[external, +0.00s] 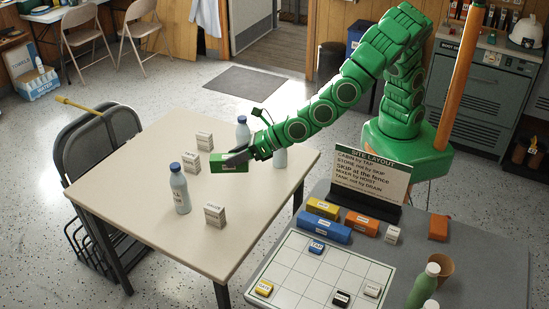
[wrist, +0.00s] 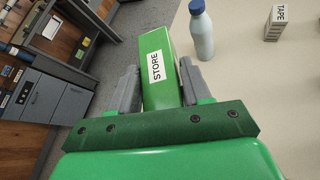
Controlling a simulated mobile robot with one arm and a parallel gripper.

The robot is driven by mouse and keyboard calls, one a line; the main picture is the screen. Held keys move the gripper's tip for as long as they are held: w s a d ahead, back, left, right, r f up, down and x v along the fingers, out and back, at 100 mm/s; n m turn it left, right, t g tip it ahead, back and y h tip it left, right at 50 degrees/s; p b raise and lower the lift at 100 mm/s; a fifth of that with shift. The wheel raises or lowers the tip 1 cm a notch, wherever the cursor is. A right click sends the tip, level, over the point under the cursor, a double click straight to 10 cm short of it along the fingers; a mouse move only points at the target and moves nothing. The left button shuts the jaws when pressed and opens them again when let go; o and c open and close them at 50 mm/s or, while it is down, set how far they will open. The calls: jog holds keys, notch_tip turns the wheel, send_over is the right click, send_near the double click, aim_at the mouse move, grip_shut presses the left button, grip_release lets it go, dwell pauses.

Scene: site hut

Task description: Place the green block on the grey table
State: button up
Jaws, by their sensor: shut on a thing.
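The green block (external: 226,164), labelled STORE in the wrist view (wrist: 157,68), is between the fingers of my gripper (external: 238,157). My gripper (wrist: 160,82) is shut on it. In the external view it is over the cream table (external: 130,190); whether it touches the tabletop is hard to tell. The grey table (external: 485,265) is at the lower right. It carries a white gridded board (external: 300,268), a site layout sign (external: 371,178), and yellow (external: 322,208), blue (external: 324,227) and orange (external: 361,223) blocks behind the board.
Several bottles, one a blue-capped bottle (external: 180,188), and small boxes such as this one (external: 214,214) stand on the cream table around the block. On the grey table are a green bottle (external: 423,286) and a brown cup (external: 440,267). Several board squares are empty.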

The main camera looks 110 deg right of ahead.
jog(key=s+a+f+n+y, duration=0.1)
jog(key=s+a+f, duration=0.55)
jog(key=a, duration=0.35)
jog(key=s+a+f+n+y, duration=0.1)
jog(key=s+a+f, duration=0.4)
jog(key=s+a, duration=0.3)
jog(key=s+a+f+n+y, duration=0.1)
jog(key=s+a+f, duration=0.5)
jog(key=a, duration=0.5)
jog(key=shift+w+f, duration=0.15)
jog(key=shift+f, duration=1.6)
jog(key=shift+w+f, duration=0.1)
jog(key=shift+f, duration=1.6)
jog(key=o, duration=1.2)
jog(key=shift+f, duration=0.1)
jog(key=shift+o, duration=0.2)
jog(key=v, duration=1.2)
jog(key=shift+a, duration=0.15)
jog(key=shift+c, duration=0.2)
